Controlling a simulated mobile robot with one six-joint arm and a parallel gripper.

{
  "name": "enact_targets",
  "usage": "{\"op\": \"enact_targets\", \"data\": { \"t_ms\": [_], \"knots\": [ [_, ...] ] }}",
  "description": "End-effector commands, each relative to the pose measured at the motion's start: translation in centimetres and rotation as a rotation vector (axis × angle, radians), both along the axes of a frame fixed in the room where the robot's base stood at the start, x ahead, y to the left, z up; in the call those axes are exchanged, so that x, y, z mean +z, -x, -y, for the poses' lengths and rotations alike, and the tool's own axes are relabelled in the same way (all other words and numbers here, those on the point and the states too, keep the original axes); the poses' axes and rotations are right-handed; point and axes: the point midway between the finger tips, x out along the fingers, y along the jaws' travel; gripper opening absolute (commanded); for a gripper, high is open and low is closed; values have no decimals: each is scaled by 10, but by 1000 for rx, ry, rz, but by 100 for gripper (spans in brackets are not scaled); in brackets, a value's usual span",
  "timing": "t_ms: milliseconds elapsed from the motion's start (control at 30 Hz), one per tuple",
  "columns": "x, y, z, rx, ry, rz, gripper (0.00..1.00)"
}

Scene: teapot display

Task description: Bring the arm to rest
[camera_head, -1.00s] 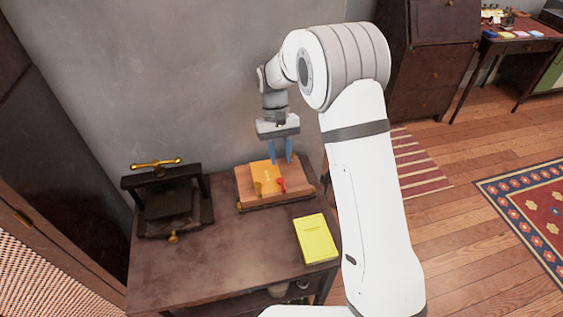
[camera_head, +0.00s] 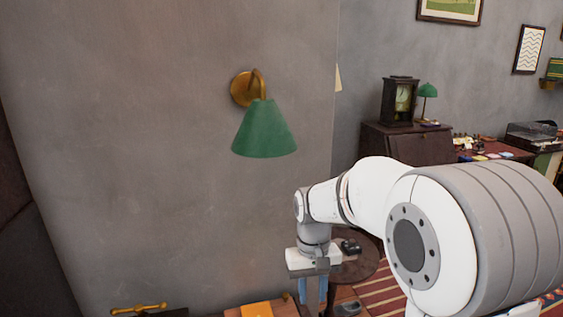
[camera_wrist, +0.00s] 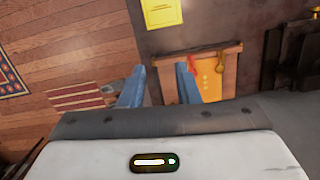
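My gripper (camera_head: 312,292) hangs downward at the lower middle of the head view, its fingertips partly cut off by the bottom edge. In the wrist view its two blue fingers (camera_wrist: 158,78) stand apart with nothing held between them. The orange book (camera_wrist: 212,76) lies on a wooden stand (camera_wrist: 234,62) beyond the fingers, apart from them. In the head view only the top of the orange book (camera_head: 257,310) shows. A red piece (camera_wrist: 191,65) and a gold piece (camera_wrist: 220,62) lie at the book.
The yellow book (camera_wrist: 162,13) lies on the dark table. A green wall lamp (camera_head: 265,130) juts from the grey wall. The press's gold handle (camera_head: 139,308) shows at the bottom left. A small round table (camera_head: 358,268) stands behind my arm.

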Motion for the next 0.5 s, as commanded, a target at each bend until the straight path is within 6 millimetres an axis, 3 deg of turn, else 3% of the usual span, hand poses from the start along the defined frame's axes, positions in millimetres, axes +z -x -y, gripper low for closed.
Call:
{"op": "enact_targets", "data": {
  "t_ms": [200,500],
  "knots": [
    [31,61,41,-69,-19,142,29],
    [36,139,75,-146,-27,309,29]
  ]
}}
